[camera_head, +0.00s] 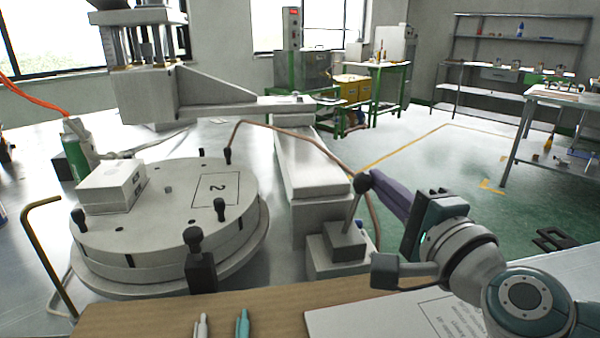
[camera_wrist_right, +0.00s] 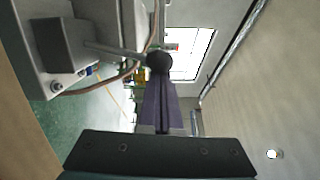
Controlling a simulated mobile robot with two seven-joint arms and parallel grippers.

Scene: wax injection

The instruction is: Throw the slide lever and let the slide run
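The slide lever (camera_head: 353,207) is a thin rod with a dark ball knob (camera_head: 363,183), rising from a grey block (camera_head: 344,241) at the front of a long grey rail (camera_head: 310,165). The rod leans slightly right in the head view. In the right wrist view the knob (camera_wrist_right: 159,62) sits at my fingertips and the rod (camera_wrist_right: 115,50) runs left to its block. My right gripper (camera_head: 374,185) has its purple fingers together, tips at the knob. They look in contact; I cannot tell whether they pinch it. My left gripper is not in view.
A round turntable (camera_head: 160,235) marked 2 carries a white block (camera_head: 112,187) left of the rail. A dark upright handle (camera_head: 200,262) stands before it. Two pens and a paper sheet (camera_head: 400,318) lie on the wooden front edge. A brown hose (camera_head: 300,131) runs over the rail.

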